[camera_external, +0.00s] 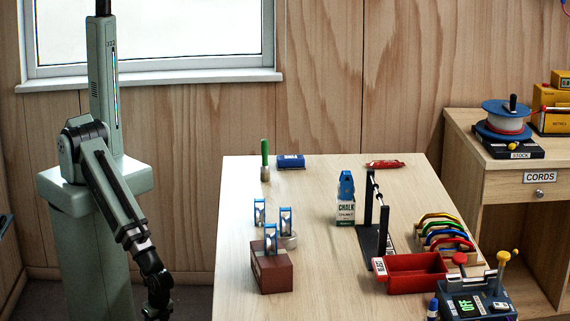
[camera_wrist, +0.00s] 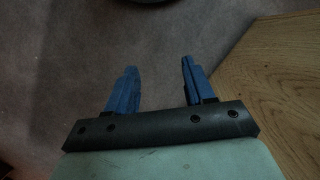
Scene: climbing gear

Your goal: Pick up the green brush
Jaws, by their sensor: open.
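The green brush (camera_external: 265,153) stands upright at the back left of the table, with its green handle up and a greyish lower end. It does not show in the wrist view. My gripper (camera_wrist: 156,84) has its two blue fingers apart with nothing between them. It hangs over the floor beside the table's edge. In the external view my arm reaches down at the left of the table, well apart from the brush, and its end (camera_external: 158,310) is small and dark near the bottom edge.
On the table (camera_external: 225,230), a blue box (camera_external: 290,161) sits close right of the brush. A brown block (camera_external: 271,272) and blue-framed pieces (camera_external: 259,212) stand in front of it. A chalk bottle (camera_external: 346,200), black stand (camera_external: 372,238) and red tray (camera_external: 410,275) are further right.

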